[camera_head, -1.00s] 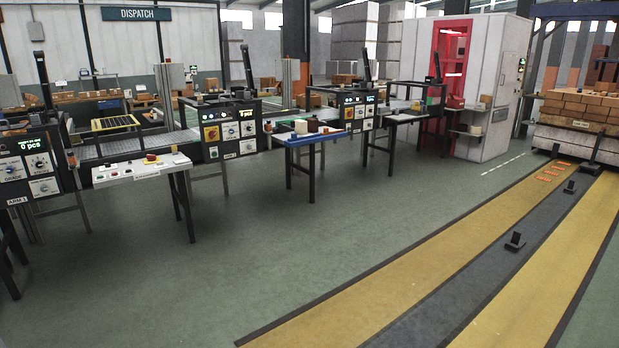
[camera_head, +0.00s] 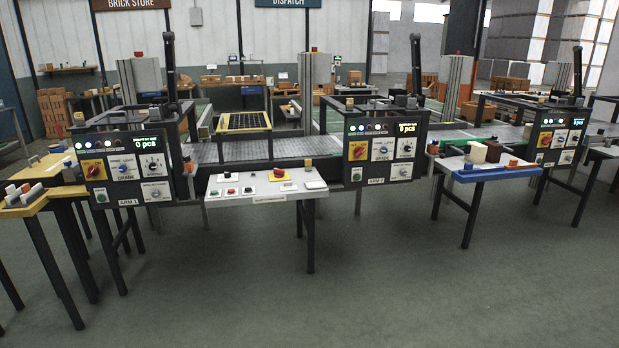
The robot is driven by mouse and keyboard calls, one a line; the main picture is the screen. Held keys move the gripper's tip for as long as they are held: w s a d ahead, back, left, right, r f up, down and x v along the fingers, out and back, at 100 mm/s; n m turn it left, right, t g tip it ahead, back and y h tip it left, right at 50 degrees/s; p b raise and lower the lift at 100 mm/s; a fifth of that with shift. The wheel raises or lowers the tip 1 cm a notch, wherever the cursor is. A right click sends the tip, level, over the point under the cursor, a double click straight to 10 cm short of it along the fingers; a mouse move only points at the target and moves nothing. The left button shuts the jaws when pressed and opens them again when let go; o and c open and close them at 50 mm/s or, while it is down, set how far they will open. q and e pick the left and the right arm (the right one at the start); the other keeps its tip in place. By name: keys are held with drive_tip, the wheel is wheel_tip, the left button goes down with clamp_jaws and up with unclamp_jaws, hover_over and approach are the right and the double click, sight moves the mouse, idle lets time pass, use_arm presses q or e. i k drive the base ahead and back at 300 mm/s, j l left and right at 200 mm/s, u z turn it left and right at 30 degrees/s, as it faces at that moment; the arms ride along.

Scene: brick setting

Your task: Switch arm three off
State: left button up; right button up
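Three control panels stand along the line. The left panel (camera_head: 125,170) is labelled ARM 1 and the middle panel (camera_head: 381,160) ARM 2. The third panel (camera_head: 562,141), at the right, is partly cut off below by a blue-edged table and its label cannot be read. It has a lit display, a red-and-yellow rotary switch (camera_head: 545,140) and white dial plates. The switch's setting is too small to tell. Neither of my grippers is in view.
A white table (camera_head: 262,193) with buttons stands between the first two panels. The blue-edged table (camera_head: 485,172) with blocks stands before the third panel. A yellow table (camera_head: 45,200) is at the left. The green floor (camera_head: 400,290) in front is clear.

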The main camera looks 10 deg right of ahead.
sight(545, 141)
drive_tip(key=i+l+z, duration=0.15)
drive_tip(key=i+z, duration=0.2)
drive_tip(key=i, duration=0.15)
drive_tip(key=i+z, duration=0.35)
drive_tip(key=i, duration=0.15)
drive_tip(key=i+j+z, duration=0.2)
drive_tip(key=i+z, duration=0.15)
drive_tip(key=i, duration=0.15)
drive_tip(key=i+j+z, duration=0.35)
drive_tip(key=i, duration=0.15)
drive_tip(key=l, duration=0.1)
